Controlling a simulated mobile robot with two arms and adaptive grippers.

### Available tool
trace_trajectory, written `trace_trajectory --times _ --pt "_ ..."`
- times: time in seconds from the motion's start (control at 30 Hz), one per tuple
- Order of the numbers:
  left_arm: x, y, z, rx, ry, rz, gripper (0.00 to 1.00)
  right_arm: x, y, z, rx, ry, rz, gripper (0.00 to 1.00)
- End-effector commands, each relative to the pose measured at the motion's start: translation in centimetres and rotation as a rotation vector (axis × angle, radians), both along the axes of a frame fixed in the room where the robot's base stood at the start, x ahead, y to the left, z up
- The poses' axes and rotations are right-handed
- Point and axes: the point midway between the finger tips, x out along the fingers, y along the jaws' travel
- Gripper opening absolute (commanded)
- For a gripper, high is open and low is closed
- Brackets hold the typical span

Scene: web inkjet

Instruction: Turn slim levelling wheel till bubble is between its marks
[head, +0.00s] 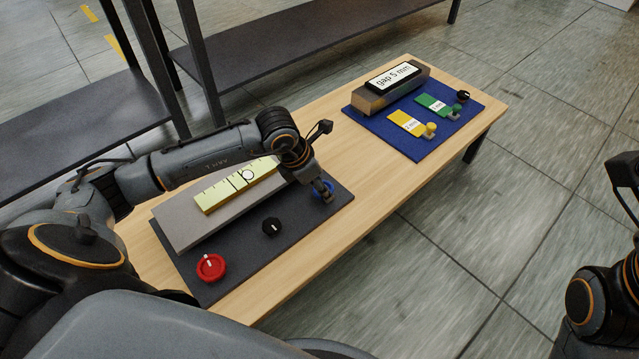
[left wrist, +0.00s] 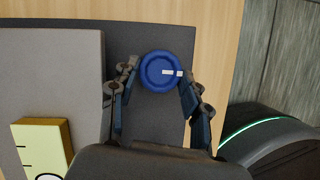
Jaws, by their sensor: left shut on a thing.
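A blue wheel (left wrist: 160,72) with a white mark on its top sits at the right end of the dark mat (head: 225,268). My left gripper (left wrist: 160,80) is shut on it, one finger on each side. In the head view the fingers partly hide the blue wheel (head: 318,188). A small black knob (head: 272,226) and a red knob (head: 211,267) stand along the same mat. A yellow level strip (head: 222,192) with dark marks lies on a grey block (head: 185,226). Its round pale bubble (head: 248,175) is near the middle marks; I cannot tell if it is between them. My right gripper is outside both views.
A blue mat (head: 360,121) at the table's far end holds a display reading "gap 5 mm" (head: 393,76), yellow (head: 407,123) and green (head: 432,103) plates and small knobs. Bare wooden table (head: 375,180) lies between the mats. Dark shelving (head: 270,45) stands behind.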

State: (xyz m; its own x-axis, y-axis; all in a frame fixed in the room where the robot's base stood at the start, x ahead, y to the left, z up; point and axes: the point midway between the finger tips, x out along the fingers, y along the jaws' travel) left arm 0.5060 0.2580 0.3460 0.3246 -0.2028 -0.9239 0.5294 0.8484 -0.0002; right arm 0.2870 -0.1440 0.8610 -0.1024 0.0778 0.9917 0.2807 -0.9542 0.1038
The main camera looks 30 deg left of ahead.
Motion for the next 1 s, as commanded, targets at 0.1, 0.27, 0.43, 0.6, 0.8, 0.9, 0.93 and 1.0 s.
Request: trace_trajectory --times 0.1,0.27,0.43,0.6,0.8,0.9,0.93,1.0 --pt "0.03 0.10 0.03 0.000 0.001 -0.043 0.15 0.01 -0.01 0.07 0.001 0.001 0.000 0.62" --pt "0.14 0.23 0.08 0.001 0.001 -0.145 0.15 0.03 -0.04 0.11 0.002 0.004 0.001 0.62" --pt "0.29 0.34 0.13 0.001 -0.001 -0.290 0.15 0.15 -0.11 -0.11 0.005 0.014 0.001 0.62" --pt "0.42 0.40 0.10 0.000 0.000 -0.441 0.15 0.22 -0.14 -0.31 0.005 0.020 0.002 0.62" --pt "0.56 0.44 0.05 -0.001 -0.001 -0.600 0.15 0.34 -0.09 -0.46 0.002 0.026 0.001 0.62" --pt "0.59 0.45 0.00 -0.001 0.000 -0.667 0.15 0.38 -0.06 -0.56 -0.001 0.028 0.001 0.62" --pt "0.59 0.42 0.00 -0.001 0.000 -0.685 0.15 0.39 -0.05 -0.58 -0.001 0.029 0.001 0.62" --pt "0.67 0.45 0.02 0.000 -0.002 -0.721 0.15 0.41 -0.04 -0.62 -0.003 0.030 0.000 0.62"
